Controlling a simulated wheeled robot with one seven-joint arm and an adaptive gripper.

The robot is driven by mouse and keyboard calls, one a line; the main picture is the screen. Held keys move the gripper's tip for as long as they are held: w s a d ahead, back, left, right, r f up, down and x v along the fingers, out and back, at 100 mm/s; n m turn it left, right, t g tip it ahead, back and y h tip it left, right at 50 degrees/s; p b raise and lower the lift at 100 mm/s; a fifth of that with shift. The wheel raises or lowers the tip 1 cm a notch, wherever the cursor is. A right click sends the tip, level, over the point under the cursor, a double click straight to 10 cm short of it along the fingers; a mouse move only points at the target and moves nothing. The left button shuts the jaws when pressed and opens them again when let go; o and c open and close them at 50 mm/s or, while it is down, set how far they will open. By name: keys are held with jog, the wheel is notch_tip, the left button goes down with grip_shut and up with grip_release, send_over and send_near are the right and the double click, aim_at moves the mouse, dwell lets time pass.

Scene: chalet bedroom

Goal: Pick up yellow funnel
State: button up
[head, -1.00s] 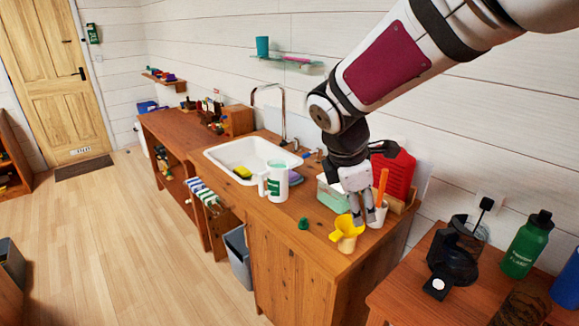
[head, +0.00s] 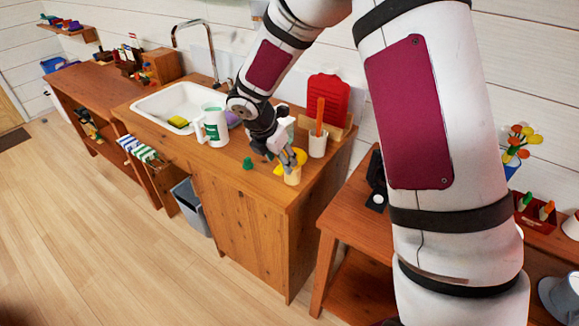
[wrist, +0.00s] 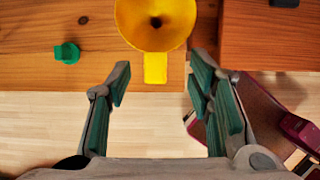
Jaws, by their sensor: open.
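The yellow funnel (wrist: 153,28) lies ahead of my gripper in the wrist view, wide mouth facing the camera, with its yellow tab (wrist: 155,68) pointing toward me. My gripper (wrist: 158,85) is open and empty.
A small green object (wrist: 67,53) stands left of the funnel on the counter (head: 255,190). A white holder (head: 318,145) with an orange handle stands right of it, before a red board (head: 328,100). A white-and-green mug (head: 212,125) stands by the sink (head: 165,105).

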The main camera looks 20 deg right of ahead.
aim_at(280, 168)
jog(key=shift+a+x, duration=0.25)
jog(key=shift+x, duration=1.2)
jog(key=shift+a+x, duration=0.2)
jog(key=shift+x, duration=1.2)
jog(key=shift+f, duration=0.2)
jog(key=shift+c, duration=0.6)
jog(key=c, duration=1)
